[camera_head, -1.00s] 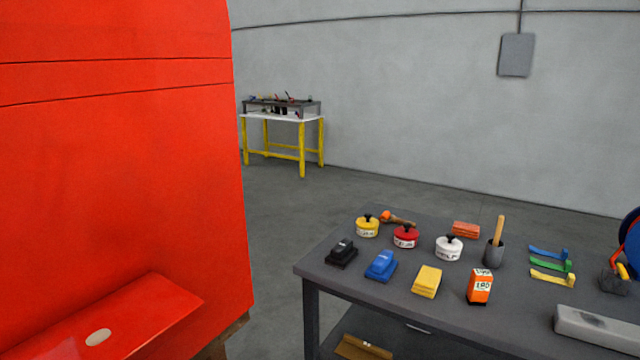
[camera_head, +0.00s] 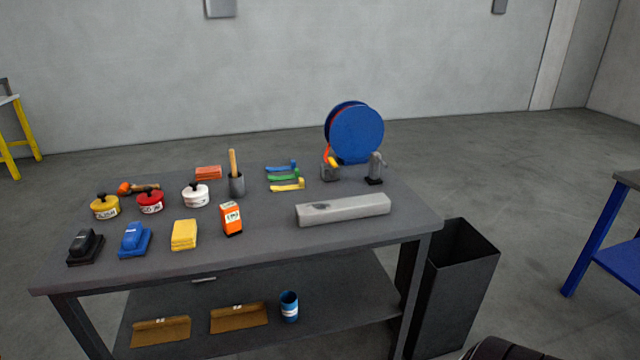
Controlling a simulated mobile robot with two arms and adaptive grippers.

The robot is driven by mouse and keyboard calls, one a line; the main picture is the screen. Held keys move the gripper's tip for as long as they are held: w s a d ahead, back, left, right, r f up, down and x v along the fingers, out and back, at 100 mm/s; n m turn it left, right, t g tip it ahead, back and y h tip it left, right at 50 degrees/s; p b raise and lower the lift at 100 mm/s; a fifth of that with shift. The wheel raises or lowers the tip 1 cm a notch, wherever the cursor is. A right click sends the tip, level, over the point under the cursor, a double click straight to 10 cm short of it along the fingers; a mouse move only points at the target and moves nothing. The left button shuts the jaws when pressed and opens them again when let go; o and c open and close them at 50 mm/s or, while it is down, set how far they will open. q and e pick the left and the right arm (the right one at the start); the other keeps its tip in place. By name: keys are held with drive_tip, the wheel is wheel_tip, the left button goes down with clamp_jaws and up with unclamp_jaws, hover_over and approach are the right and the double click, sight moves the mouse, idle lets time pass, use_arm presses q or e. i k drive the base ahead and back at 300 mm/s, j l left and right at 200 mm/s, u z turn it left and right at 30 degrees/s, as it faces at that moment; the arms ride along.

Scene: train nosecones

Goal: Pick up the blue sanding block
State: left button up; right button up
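The blue sanding block (camera_head: 134,241) sits on the grey work table (camera_head: 270,258), near its front left. It has a raised blue grip on a flat blue base. A black sanding block (camera_head: 85,247) is to its left and a yellow block or stack of pads (camera_head: 184,235) to its right, both apart from it. Nothing covers the blue block. Neither of my grippers shows in this view.
Yellow, red and white pucks with black knobs stand behind the block. A blue reel (camera_head: 355,133) stands at the back. A dark bin (camera_head: 452,290) stands right of the table.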

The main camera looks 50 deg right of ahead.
sight(135, 241)
drive_tip(key=z, duration=1.6)
drive_tip(key=u, duration=1.25)
drive_tip(key=i+l+u, duration=0.2)
drive_tip(key=i, duration=0.3)
drive_tip(key=i+l+u, duration=0.15)
drive_tip(key=i+l, duration=0.35)
